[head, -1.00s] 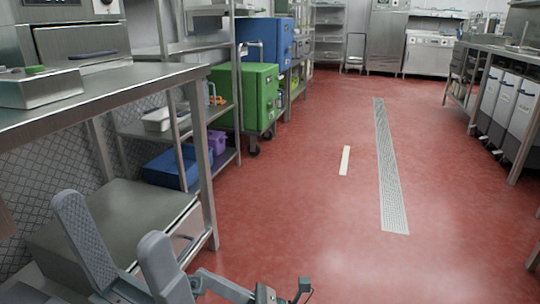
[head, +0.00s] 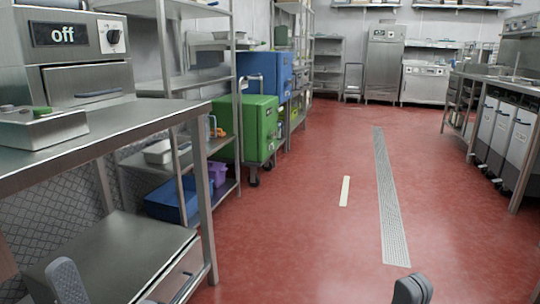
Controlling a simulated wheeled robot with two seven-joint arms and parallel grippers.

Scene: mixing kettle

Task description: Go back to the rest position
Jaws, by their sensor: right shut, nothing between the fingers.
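My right gripper (head: 412,289) shows as a grey fingertip at the bottom edge, right of centre. It is shut and empty, over bare floor. My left gripper (head: 105,289) is at the bottom left, with one grey finger and a sliver of the other apart from it. It appears open, with nothing seen between the fingers. It shows in front of the low steel cabinet under the counter; contact cannot be told. Most of both grippers is below the frame.
A steel counter (head: 120,125) on the left bears a steel box (head: 40,128) and an appliance reading "off" (head: 75,50). A green cart (head: 259,128) stands beyond a rack. Several white bins (head: 505,125) are at right. The red floor (head: 300,230) is open.

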